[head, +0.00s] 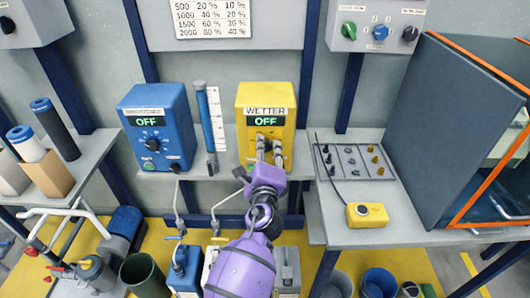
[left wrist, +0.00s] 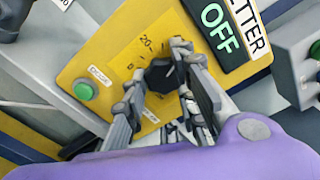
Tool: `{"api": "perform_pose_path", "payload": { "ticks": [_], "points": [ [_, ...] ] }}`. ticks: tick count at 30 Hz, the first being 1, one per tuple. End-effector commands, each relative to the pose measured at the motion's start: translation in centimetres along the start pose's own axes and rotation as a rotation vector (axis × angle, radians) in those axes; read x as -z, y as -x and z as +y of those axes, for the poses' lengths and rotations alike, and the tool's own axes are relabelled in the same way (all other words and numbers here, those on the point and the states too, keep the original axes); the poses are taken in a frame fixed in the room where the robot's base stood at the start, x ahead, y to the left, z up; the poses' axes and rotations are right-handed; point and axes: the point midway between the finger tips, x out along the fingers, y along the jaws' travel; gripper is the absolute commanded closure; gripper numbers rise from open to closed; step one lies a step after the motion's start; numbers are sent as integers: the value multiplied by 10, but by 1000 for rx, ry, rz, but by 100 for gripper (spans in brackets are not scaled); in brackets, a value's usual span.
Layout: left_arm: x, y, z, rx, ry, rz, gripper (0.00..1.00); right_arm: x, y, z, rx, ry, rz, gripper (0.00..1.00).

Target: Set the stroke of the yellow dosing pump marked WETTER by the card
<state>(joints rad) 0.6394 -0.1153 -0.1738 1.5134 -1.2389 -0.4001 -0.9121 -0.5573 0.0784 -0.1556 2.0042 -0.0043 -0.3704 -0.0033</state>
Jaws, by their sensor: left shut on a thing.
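The yellow dosing pump (head: 247,96), marked WETTER, stands on the grey shelf; its display (head: 266,121) reads OFF. My left gripper (head: 268,146) is at the pump's front. In the left wrist view its fingers (left wrist: 163,82) are shut on a dark stroke knob (left wrist: 160,76), one on each side. A scale mark 20 shows above the knob on the yellow face (left wrist: 110,60); the pointer's setting cannot be read. A green button (left wrist: 84,90) sits left of the knob. The card (head: 210,18) on the wall lists numbers with percentages, its top cut off. My right gripper is not in view.
A blue pump (head: 158,105), also reading OFF, stands to the left, with a blue-topped measuring tube (head: 203,105) between the pumps. Right are a tray of small fittings (head: 352,163), a yellow button box (head: 367,214) and an orange-edged cabinet (head: 445,125). Canisters stand below.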

Motion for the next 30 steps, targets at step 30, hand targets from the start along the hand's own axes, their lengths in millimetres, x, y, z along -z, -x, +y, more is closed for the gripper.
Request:
{"api": "perform_pose_path", "payload": {
  "ticks": [30],
  "points": [
    [10,2,11,-26,915,-7,100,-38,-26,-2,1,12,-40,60]
  ]
}}
